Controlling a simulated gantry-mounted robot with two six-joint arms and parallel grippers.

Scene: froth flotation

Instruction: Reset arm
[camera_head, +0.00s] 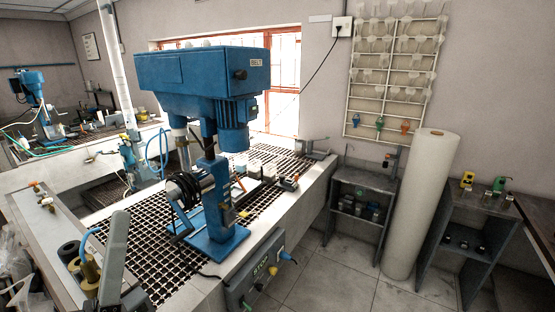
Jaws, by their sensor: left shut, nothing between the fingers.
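My left gripper (118,225) shows as a grey upright shape at the lower left, coming in from the bottom edge. It is shut and empty, in front of the metal grating. The blue flotation machine (200,75) stands on the bench in the middle, with its motor (232,130) on the right side and a blue base plate (215,243) on the grating. The gripper is to the left of this base, apart from it in the picture. My right gripper is not in view.
The black grating (150,262) covers the bench top. A control box (258,277) with knobs is on the bench's front side. A tall white roll (422,200) stands between two grey shelves. A rack (395,75) hangs on the wall. Tiled floor (340,258) is clear.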

